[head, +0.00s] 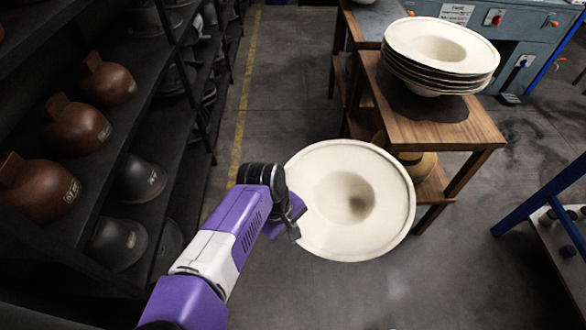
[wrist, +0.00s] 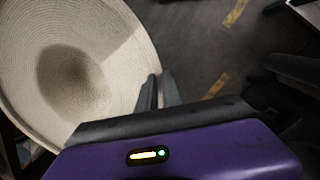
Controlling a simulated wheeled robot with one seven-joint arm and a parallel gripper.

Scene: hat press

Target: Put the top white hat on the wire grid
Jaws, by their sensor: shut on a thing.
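A white hat (head: 393,215) with a wide brim hangs in the air in the middle of the head view, its hollow crown facing up. My gripper (head: 293,219) is shut on the left edge of its brim. In the wrist view the hat (wrist: 120,75) fills the left side, with the fingers (wrist: 158,92) at its brim. A stack of several white hats (head: 440,45) sits on a wooden table at the upper right, apart from the held hat. I cannot make out a wire grid in either view.
The wooden table (head: 480,130) stands behind and right of the held hat. Dark shelves (head: 110,215) with brown and grey hat forms line the left. A blue frame (head: 540,195) stands at the right. Grey floor lies open between them, with a yellow line (head: 243,95).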

